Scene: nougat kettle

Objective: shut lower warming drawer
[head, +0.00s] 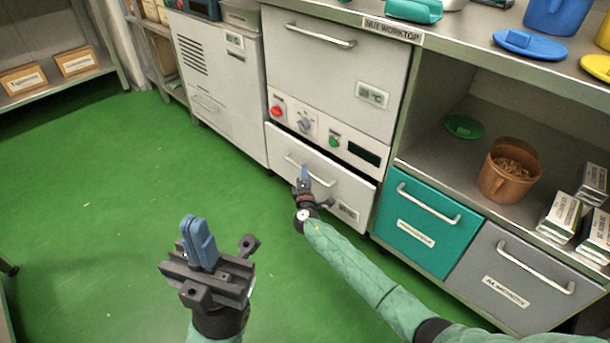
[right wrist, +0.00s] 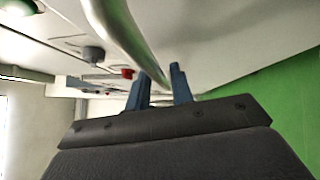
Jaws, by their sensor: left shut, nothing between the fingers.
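The lower warming drawer (head: 335,193) is the white front under the control panel in the head view. It stands a little out from the cabinet, with a dark gap along its top edge. Its bar handle (head: 318,176) runs across the front, and a metal bar also shows in the right wrist view (right wrist: 122,35). My right gripper (head: 304,172) is at this handle. Its blue fingers (right wrist: 160,90) are apart, with the bar's far end appearing between them; contact cannot be told. My left gripper (head: 198,243) is shut and empty over the green floor, away from the drawer.
A teal drawer (head: 420,225) and a grey drawer (head: 510,280) stand to the right. The green floor (head: 90,190) at the left is clear.

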